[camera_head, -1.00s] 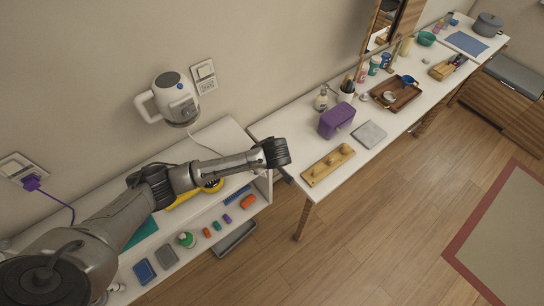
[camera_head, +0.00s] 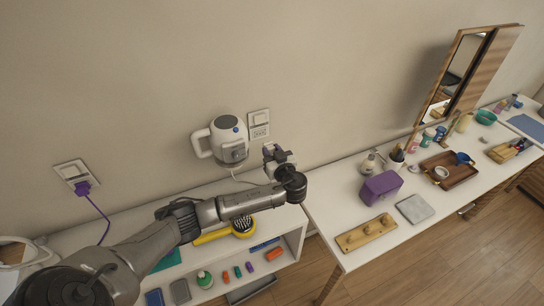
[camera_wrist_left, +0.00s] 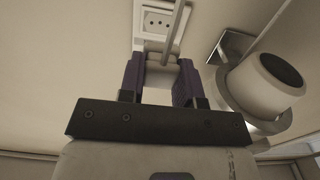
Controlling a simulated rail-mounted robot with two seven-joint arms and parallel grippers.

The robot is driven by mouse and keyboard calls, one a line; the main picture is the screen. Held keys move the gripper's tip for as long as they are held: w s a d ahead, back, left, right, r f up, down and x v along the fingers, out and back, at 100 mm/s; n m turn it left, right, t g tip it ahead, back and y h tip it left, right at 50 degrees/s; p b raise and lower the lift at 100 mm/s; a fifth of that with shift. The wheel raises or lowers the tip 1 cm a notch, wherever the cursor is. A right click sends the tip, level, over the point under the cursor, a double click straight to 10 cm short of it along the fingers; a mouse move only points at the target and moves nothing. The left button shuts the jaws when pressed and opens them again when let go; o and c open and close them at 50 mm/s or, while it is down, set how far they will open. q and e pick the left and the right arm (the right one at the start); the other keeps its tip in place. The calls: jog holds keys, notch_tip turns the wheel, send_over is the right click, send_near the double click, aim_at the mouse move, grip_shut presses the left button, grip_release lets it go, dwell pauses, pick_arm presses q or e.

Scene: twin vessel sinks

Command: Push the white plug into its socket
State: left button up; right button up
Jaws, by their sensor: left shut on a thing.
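My left gripper (camera_head: 273,152) is raised near the wall, just below and right of the white wall socket (camera_head: 260,132). In the left wrist view its two dark purple fingers (camera_wrist_left: 161,80) are shut on a small white plug (camera_wrist_left: 160,68). A thin grey cord runs up from the plug area. The socket (camera_wrist_left: 157,20) shows beyond the plug in the wrist view, with a row of small holes; the plug appears apart from it. In the head view the plug is too small to make out. My right gripper is not in view.
A white kettle-like appliance (camera_head: 229,141) is on the wall side left of the socket; it looms right of the gripper in the wrist view (camera_wrist_left: 262,82). A purple plug (camera_head: 82,188) sits in another outlet at left. A purple box (camera_head: 381,187) stands on the right counter.

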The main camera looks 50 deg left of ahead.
pick_arm(q)
jog(key=shift+w+a, duration=0.1)
jog(key=shift+a, duration=0.1)
dwell(0.5)
jog(key=shift+b+x, duration=0.35)
jog(key=shift+x, duration=0.7)
jog(key=shift+b+x, duration=0.4)
jog(key=shift+x, duration=1.25)
jog(key=shift+b, duration=0.3)
jog(key=shift+b, duration=0.3)
jog(key=shift+b, duration=0.3)
jog(key=shift+r, duration=0.1)
dwell(0.4)
